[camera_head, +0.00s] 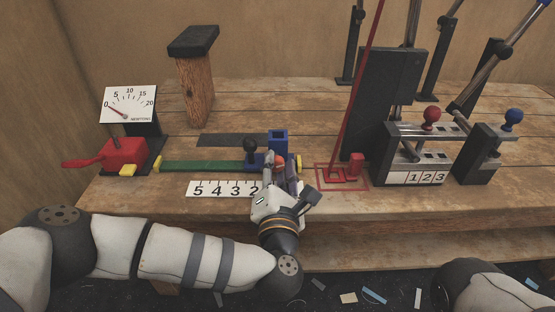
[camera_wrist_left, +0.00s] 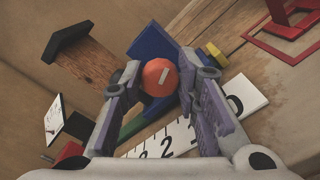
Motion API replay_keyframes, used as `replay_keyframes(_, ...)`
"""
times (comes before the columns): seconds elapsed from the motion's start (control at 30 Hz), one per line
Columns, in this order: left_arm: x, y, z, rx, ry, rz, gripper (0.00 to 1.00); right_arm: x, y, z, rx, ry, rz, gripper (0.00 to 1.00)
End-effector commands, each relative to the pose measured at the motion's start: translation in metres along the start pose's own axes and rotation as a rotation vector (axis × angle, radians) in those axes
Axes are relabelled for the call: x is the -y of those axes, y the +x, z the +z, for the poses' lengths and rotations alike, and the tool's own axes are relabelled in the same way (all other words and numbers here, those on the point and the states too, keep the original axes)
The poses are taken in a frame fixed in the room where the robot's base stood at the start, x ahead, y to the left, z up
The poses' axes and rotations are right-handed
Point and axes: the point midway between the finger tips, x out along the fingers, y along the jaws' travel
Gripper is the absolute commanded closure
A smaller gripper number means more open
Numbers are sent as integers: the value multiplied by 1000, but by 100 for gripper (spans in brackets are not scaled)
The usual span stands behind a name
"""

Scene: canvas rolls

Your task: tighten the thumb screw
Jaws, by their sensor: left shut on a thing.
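The thumb screw (camera_wrist_left: 160,77) is a round orange knob with a pale mark on its face. It sits at the front of the blue block (camera_head: 278,142), and a bit of the knob shows in the head view (camera_head: 279,161). My left gripper (camera_wrist_left: 159,84) is shut on the knob, one finger on each side. The blue block stands at the right part of a green rail (camera_head: 205,166). My gripper hides part of the block and of the number strip (camera_head: 222,188). In the head view only part of my right arm shows, at the bottom right.
A newton dial (camera_head: 129,104) stands behind a red clamp (camera_head: 122,153) at the left. A wooden post (camera_head: 195,85) with a black top rises behind the rail. A red-outlined square (camera_head: 341,184) and a lever rack (camera_head: 418,176) numbered 1 to 3 are at the right.

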Motion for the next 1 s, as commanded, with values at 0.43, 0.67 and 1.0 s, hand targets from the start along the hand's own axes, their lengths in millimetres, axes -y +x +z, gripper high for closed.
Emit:
replay_keyframes(0.43, -1, 0, 2, 0, 423, 1, 99, -2, -25, 10, -38, 4, 1, 60)
replay_keyframes(0.67, 0, 0, 1, 0, 641, 0, 99, -3, -34, 14, -53, 6, 1, 60)
replay_keyframes(1.0, 2, 0, 0, 1, 945, 1, 99, -4, -46, 18, -69, 7, 1, 60)
